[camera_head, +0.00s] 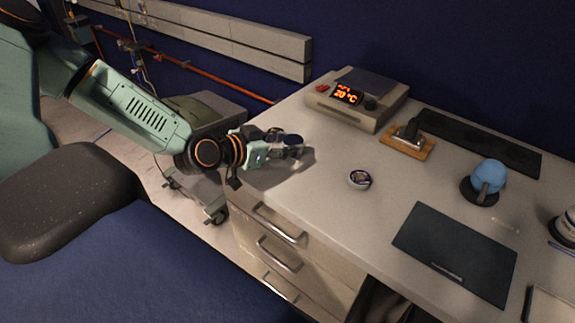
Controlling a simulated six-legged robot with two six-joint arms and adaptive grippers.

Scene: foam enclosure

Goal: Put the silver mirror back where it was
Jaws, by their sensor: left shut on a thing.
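My left gripper (284,148) reaches in from the left over the left edge of the desk. It is shut on a small, dark bluish-grey thing (293,140), mostly hidden by the fingers. I cannot tell for sure whether this is the silver mirror. The gripper is a little above the desk top, with its shadow below. A small round silvery piece (360,179) with a dark, shiny top lies on the desk to the right of the gripper, apart from it. My right gripper is not in view.
The desk (340,217) has a hotplate-like device (357,100) at the back, a wooden stand (408,143), a blue ball (488,175) on a dark base and a dark flat mat (456,251). Drawers (280,255) are below. The desk around the silvery piece is clear.

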